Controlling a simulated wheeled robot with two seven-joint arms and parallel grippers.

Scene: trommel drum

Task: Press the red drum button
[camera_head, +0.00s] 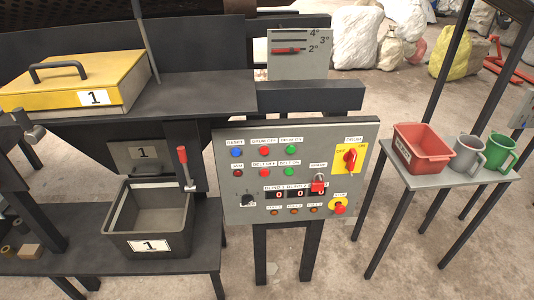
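The grey control panel (297,225) stands upright on two dark legs in the middle of the view. In its top row are a blue button (237,153), the red drum button (264,151) under a label that seems to read DRUM OFF, and a green button (291,149). Below the red drum button is another red button (264,170), labelled BELT OFF, next to a green one (289,171). Nothing covers the red drum button. Neither of my grippers shows in this view.
A red rotary switch (350,157), a red padlock (318,184) and a red stop knob (339,208) are on the panel's right. A black bin (148,246) and red-handled lever (184,160) stand left. A side table with a red bin (422,151) and mugs stands right.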

